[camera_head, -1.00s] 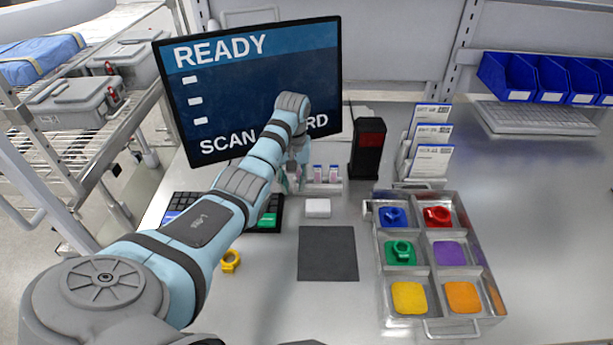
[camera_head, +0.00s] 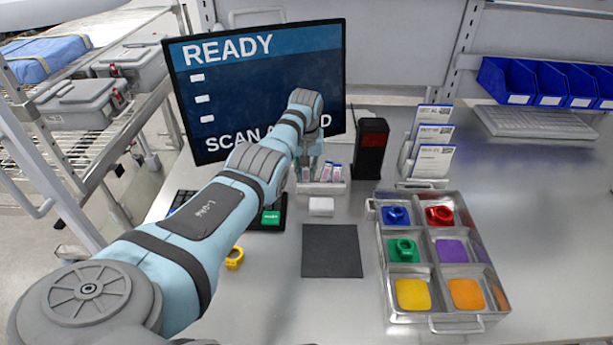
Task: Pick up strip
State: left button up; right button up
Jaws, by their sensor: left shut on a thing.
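Several small strips with pink and white markings stand in a low white holder (camera_head: 322,188) in front of the monitor. A strip (camera_head: 326,173) shows just right of my gripper. My left arm reaches in from the lower left, and its left gripper (camera_head: 309,171) points down at the left part of the holder. It is shut on a strip there, partly hidden by the fingers and wrist. I cannot tell whether this strip is clear of the holder. My right gripper is not in view.
A white block (camera_head: 321,207) and a dark mat (camera_head: 332,251) lie in front of the holder. A black scanner-like device (camera_head: 371,149) stands right of it. A metal tray (camera_head: 372,215) with coloured compartments is at the right. A yellow ring (camera_head: 234,259) lies near my arm.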

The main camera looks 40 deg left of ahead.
pick_arm(q)
jog(key=shift+w, duration=0.15)
jog(key=shift+r, duration=0.35)
notch_tip(320, 180, up, 19)
jog(key=p, duration=0.2)
jog(key=shift+r, duration=0.2)
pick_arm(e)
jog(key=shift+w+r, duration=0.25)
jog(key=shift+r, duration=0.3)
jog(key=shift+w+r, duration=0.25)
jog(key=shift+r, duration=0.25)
pick_arm(q)
jog(key=shift+f, duration=0.1)
